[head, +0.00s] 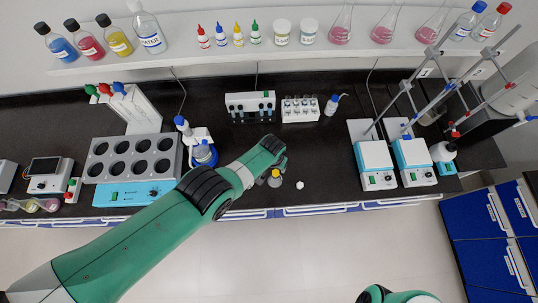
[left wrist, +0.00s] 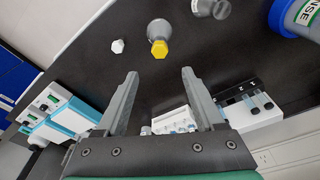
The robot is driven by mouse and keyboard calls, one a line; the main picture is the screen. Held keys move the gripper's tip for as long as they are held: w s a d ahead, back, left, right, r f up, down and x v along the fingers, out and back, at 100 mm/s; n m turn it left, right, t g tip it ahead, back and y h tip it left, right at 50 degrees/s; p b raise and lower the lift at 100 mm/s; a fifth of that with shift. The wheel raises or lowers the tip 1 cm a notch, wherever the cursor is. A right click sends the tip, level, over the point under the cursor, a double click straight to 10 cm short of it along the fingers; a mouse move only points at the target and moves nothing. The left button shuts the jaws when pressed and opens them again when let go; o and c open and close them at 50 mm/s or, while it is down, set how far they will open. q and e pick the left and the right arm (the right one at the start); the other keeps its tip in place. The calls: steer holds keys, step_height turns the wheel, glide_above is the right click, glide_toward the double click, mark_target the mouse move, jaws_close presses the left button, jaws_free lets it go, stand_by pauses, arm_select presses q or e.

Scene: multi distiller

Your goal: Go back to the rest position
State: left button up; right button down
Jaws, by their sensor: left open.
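Another grey-topped flask (left wrist: 211,8) is partly cut off. Of my right arm, only a green part shows at the bottom edge; its gripper is out of view.
Two blue-white stirrers (head: 376,164) with metal stands are at right. The black bench between is mostly clear.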

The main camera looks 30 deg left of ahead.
stand_by(0.6)
arm_select(q)
steer(key=w+r+t, duration=0.6)
steer(key=w+r, duration=1)
steer(key=r, duration=0.1)
steer(key=w+r+t, duration=0.3)
steer(key=r+t, duration=0.4)
steer(key=r, duration=1.5)
steer(key=s+a+r+t+h, duration=0.1)
steer(key=s+r+t, duration=0.25)
steer(key=r, duration=0.75)
steer(key=s+a+r+t, duration=0.15)
steer(key=s+r, duration=0.25)
steer(key=r, duration=0.6)
steer(key=s+r+m+t, duration=0.1)
steer(key=s+r+t, duration=0.2)
steer(key=s+r, duration=0.4)
steer(key=s+r+m+t+h, duration=0.1)
steer(key=s+r+t, duration=0.3)
steer(key=s+r, duration=0.3)
steer(key=s, duration=0.5)
steer(key=shift+s+d+r+t, duration=0.15)
steer(key=shift+s+r+t, duration=0.15)
steer(key=shift+s+r, duration=0.1)
